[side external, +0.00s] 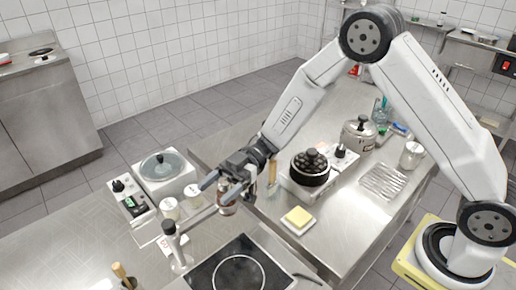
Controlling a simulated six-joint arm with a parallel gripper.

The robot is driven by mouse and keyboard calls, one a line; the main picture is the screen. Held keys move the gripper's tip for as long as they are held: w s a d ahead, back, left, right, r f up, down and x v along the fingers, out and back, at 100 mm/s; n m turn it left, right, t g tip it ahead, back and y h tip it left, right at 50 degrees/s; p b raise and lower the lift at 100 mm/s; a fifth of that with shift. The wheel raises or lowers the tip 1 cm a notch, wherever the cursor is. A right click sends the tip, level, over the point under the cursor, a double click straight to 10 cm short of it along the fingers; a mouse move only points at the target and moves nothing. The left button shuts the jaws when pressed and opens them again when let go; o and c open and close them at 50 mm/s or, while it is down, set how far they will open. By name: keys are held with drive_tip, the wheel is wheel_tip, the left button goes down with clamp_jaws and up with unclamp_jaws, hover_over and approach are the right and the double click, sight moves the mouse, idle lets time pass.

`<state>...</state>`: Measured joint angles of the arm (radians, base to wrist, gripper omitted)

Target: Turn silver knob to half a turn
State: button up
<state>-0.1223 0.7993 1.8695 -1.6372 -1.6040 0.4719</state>
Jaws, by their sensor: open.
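My gripper (220,188) is open, its two fingers pointing down and left over the metal counter. Nothing is clearly held, though a small brown and silver object (228,208) shows just below the fingers; I cannot tell whether they touch it. No knob is plainly silver at this size. A dark knob (118,186) sits on a control panel (130,200) at the left, apart from my gripper. Another dark knob (340,151) stands on the white unit beside the black pot. How either knob is turned is too small to tell.
A dark post with a metal arm (170,229) rises close below my gripper. A black hob (215,268) lies in front. A lidded white appliance (165,178), a black pot (310,167), a metal pot (359,134) and a yellow block on a dish (298,216) stand around.

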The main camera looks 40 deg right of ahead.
clamp_jaws()
drive_tip(key=shift+m+t, duration=0.3)
drive_tip(key=shift+t, duration=0.1)
